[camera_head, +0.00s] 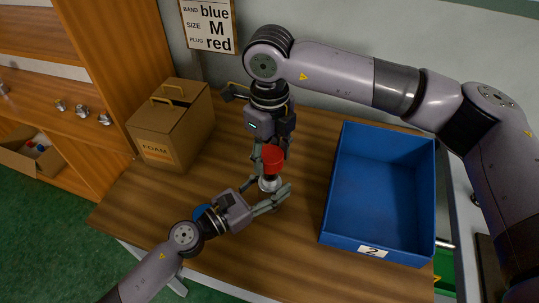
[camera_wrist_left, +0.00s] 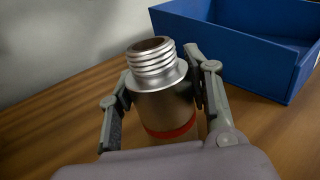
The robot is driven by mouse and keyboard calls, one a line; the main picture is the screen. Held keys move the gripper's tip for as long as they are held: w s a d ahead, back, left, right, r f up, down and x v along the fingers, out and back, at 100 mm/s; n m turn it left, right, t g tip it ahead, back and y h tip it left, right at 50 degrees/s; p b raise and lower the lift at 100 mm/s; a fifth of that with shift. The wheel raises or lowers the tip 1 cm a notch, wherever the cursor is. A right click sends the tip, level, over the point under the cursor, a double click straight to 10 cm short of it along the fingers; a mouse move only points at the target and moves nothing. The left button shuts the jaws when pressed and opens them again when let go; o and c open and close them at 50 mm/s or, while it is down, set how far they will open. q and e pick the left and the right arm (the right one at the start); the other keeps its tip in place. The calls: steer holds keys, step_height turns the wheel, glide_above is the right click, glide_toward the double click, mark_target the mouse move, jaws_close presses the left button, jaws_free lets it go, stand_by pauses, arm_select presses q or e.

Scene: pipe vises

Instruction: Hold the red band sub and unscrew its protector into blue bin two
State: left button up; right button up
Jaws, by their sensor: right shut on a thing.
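The red band sub (camera_wrist_left: 165,105) stands upright, a metal cylinder with a bare silver thread on top and a red band (camera_wrist_left: 172,130) low on its body. In the head view the sub (camera_head: 268,184) shows as a silver piece below a red cap, the protector (camera_head: 272,160). My right gripper (camera_head: 271,150) is shut on the protector, above the sub. The protector does not show on the thread in the left wrist view. My left gripper (camera_head: 271,178) has its fingers either side of the sub, and they look open around it. The sub's base is hidden.
Blue bin two (camera_head: 372,250) is at the right of the wooden table (camera_head: 300,270); it looks empty. A cardboard FOAM box (camera_head: 172,125) stands at the back left. A sign (camera_head: 208,25) hangs on the wall. A blue round thing (camera_head: 201,211) is partly hidden behind my left arm.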

arm_select(q)
steer(key=o, duration=0.5)
steer(key=shift+c, duration=0.2)
steer(key=v, duration=1.2)
steer(key=shift+a, duration=0.1)
